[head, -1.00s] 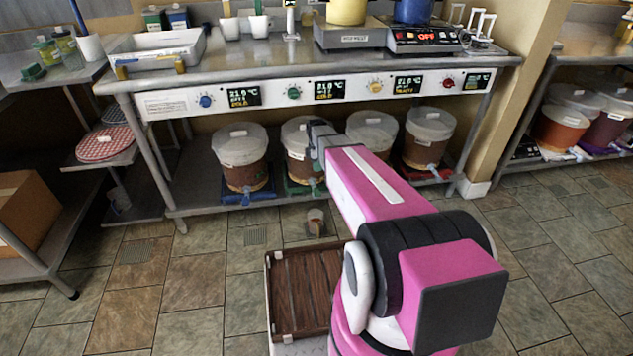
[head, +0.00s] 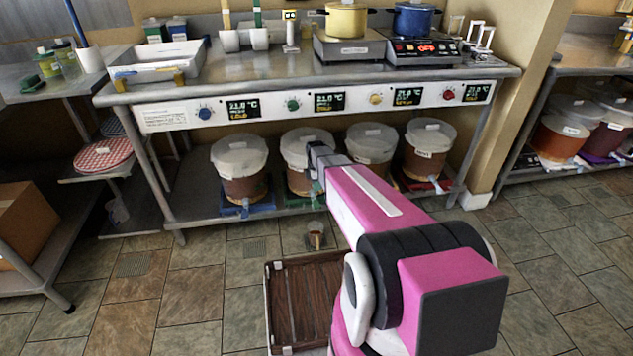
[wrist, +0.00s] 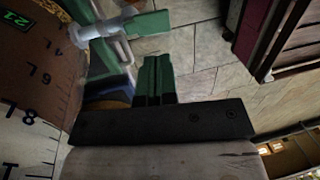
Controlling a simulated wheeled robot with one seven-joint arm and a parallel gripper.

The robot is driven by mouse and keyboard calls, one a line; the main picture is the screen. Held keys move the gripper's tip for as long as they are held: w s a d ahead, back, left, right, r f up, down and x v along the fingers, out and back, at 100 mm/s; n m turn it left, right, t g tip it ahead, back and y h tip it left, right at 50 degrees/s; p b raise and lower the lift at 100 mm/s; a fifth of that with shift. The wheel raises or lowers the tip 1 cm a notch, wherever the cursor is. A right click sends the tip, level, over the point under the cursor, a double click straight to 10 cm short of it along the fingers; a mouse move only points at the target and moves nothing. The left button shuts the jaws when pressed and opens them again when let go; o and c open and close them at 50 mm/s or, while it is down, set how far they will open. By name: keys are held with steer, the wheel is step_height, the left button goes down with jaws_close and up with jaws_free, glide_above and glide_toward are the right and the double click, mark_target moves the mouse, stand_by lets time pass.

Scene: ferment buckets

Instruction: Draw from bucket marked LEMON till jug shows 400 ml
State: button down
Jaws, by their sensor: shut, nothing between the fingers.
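Four lidded buckets stand on the lower shelf: a left one (head: 240,188), a second (head: 299,182), a third (head: 372,168) and a right one (head: 424,166). Their name labels are too small to read, so I cannot tell which is LEMON. In the wrist view, a brown bucket with a litre scale (wrist: 35,80) fills the left side. A pale tap (wrist: 108,28) with a green piece (wrist: 148,23) juts from it. My gripper (wrist: 155,62) is shut and empty, its green fingertips just below the tap and apart from it. A small container (head: 315,240), possibly the jug, stands on the floor; its marks are unreadable.
A steel bench with a control panel (head: 320,102) runs above the buckets. On it are a yellow pot (head: 346,22), a blue pot (head: 413,20) and a white tray (head: 157,62). A cardboard box (head: 25,215) sits left. Tiled floor (head: 205,310) in front is open.

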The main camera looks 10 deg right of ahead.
mark_target(318, 207)
steer(key=f, duration=0.2)
steer(key=s+f, duration=0.1)
steer(key=f, duration=0.5)
steer(key=shift+s+f, duration=0.25)
steer(key=shift+s, duration=0.1)
steer(key=shift+s+f+t, duration=0.3)
steer(key=shift+s+t, duration=0.05)
steer(key=shift+t, duration=0.55)
steer(key=shift+f+t, duration=0.4)
steer(key=shift+f, duration=0.1)
stand_by(5.4)
